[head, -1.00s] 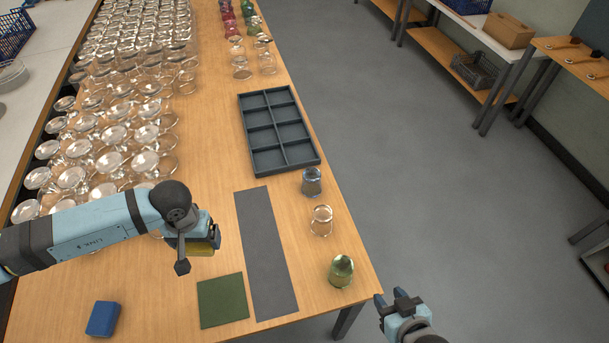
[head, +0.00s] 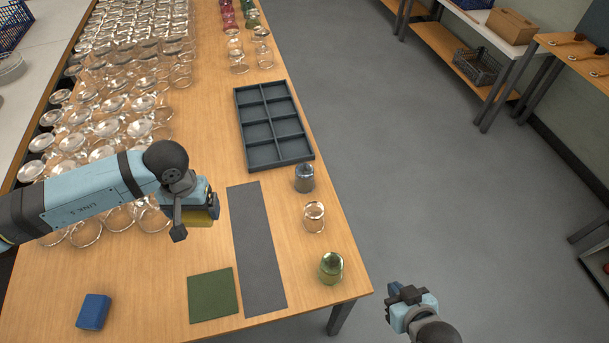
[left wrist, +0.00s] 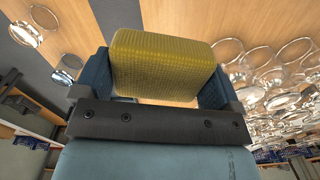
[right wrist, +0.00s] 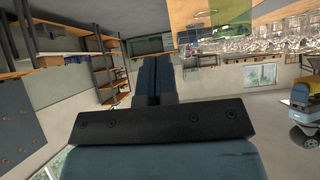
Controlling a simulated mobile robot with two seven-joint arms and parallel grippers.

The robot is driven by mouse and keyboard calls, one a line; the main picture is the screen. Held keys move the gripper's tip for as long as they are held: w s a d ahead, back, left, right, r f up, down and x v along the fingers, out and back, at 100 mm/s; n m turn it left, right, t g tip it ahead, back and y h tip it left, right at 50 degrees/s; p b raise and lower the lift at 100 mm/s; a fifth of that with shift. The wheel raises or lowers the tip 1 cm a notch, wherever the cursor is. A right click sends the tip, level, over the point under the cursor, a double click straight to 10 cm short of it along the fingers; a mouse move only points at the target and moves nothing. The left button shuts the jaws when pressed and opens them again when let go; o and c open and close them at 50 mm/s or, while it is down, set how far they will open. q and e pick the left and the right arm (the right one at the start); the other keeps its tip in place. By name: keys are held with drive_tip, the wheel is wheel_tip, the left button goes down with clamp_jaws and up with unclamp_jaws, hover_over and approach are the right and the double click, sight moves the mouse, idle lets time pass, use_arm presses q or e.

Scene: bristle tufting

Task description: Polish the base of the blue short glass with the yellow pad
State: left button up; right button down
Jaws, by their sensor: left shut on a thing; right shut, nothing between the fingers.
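The blue short glass (head: 304,178) stands on the table just below the divided tray, near the right edge. It looks upside down, but I cannot be sure. My left gripper (head: 212,207) is shut on the yellow pad (head: 202,217), held above the table left of the grey strip. In the left wrist view the yellow pad (left wrist: 162,62) sits between both fingers. My right gripper (head: 400,292) is beyond the table's right edge, over the floor. In the right wrist view its fingers (right wrist: 155,78) are together and empty.
A clear glass (head: 314,217) and a green glass (head: 331,268) stand along the right edge. A dark divided tray (head: 311,152), grey strip (head: 258,250), green mat (head: 213,296) and blue block (head: 94,312) lie on the table. Many clear glasses (head: 110,130) crowd the left.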

use_arm(q)
drive_tip(key=shift+w+r+b, duration=0.2)
drive_tip(key=shift+r+b, duration=0.1)
drive_tip(key=shift+r, duration=0.05)
use_arm(e)
wheel_tip(320, 180, up, 3)
drive_tip(key=d+g, duration=0.2)
use_arm(q)
drive_tip(key=f, duration=0.1)
drive_tip(key=s+f, duration=0.1)
drive_tip(key=f, duration=0.1)
drive_tip(key=shift+f, duration=0.3)
use_arm(e)
drive_tip(key=g+h, duration=0.2)
drive_tip(key=g, duration=0.3)
approach(311, 167)
drive_tip(key=shift+w+a+f+b, duration=0.2)
drive_tip(key=shift+w+f+b, duration=0.15)
drive_tip(key=shift+f+b, duration=0.05)
drive_tip(key=shift+w, duration=0.2)
drive_tip(key=shift+f+b, duration=0.15)
drive_tip(key=shift+b, duration=0.15)
wheel_tip(311, 167, down, 5)
drive_tip(key=b, duration=0.5)
drive_tip(key=shift+r, duration=0.2)
use_arm(q)
wheel_tip(311, 167, down, 10)
drive_tip(key=s, duration=0.1)
drive_tip(key=shift+s, duration=0.3)
